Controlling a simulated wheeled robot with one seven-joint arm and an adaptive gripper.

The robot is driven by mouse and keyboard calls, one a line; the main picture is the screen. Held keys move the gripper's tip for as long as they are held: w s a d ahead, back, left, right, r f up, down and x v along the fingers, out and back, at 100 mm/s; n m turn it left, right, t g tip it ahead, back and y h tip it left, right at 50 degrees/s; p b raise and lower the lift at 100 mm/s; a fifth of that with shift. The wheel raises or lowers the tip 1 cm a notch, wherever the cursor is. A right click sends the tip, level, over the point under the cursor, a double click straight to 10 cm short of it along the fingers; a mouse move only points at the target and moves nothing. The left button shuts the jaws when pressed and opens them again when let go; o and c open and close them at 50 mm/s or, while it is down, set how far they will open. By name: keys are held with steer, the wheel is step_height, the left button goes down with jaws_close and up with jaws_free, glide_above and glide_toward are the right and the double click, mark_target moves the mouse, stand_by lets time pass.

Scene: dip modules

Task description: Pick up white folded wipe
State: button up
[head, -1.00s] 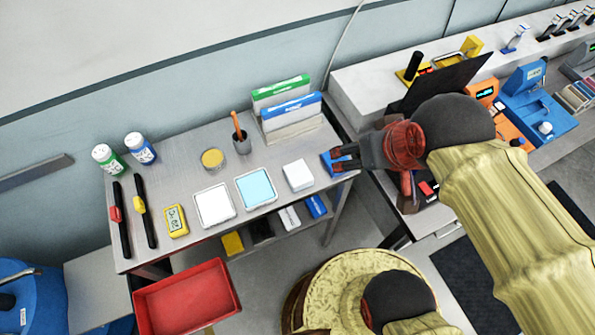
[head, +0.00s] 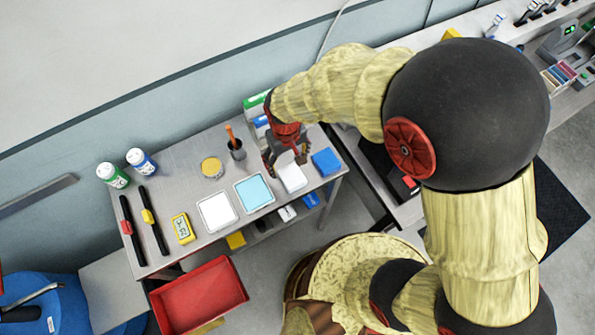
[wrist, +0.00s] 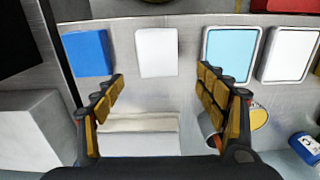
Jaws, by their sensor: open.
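The white folded wipe (head: 292,179) lies flat on the grey metal table, between a blue folded wipe (head: 325,161) and a tray with a light blue surface (head: 255,191). In the wrist view the white wipe (wrist: 157,50) lies ahead of my fingertips, with the blue wipe (wrist: 87,53) to its left. My gripper (head: 287,162) is open and empty above the table, at the far side of the white wipe. In the wrist view my gripper (wrist: 161,80) has its fingers spread wider than the wipe. Part of the wipe's far end is hidden in the head view.
A cup with an orange pen (head: 237,149) and the folder rack (head: 256,105) stand close to my gripper. A white tray (head: 217,211), yellow timer (head: 182,228), round tin (head: 212,167) and two bottles share the table. A red bin (head: 199,295) sits in front.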

mark_target(289, 171)
steer(key=f, duration=0.7)
steer(key=shift+w+f, duration=0.15)
steer(key=shift+w, duration=0.1)
steer(key=shift+c, duration=0.4)
steer(key=c, duration=1)
steer(key=shift+c, duration=0.2)
